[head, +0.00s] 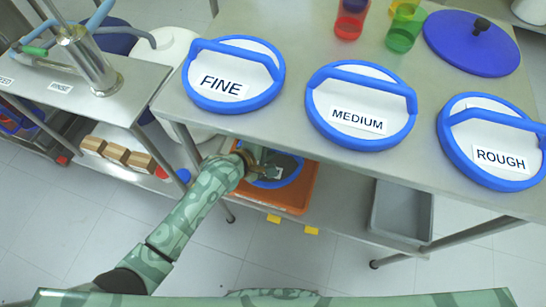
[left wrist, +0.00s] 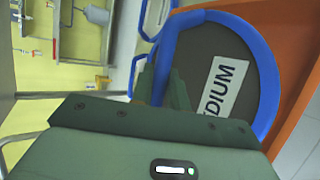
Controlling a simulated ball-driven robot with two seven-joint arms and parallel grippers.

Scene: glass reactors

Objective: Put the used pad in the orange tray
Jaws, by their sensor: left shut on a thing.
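The used pad (head: 290,171) has a blue rim and a dark grey face. It is over or in the orange tray (head: 302,198) on the shelf below the tabletop; I cannot tell whether it touches the tray floor. In the left wrist view the used pad (left wrist: 214,60) shows a label ending in "DIUM", and the orange tray (left wrist: 300,62) is beside it. My left gripper (head: 268,172) is shut on the pad's blue handle; it also shows in the left wrist view (left wrist: 160,84). The tabletop edge hides the tray's far part. My right gripper is not in view.
Pads labelled FINE (head: 240,75), MEDIUM (head: 362,105) and ROUGH (head: 490,140) lie on the steel table above. Red (head: 349,22) and green (head: 404,30) cups and a blue lid (head: 470,45) stand behind. A grey bin (head: 400,212) is right of the tray.

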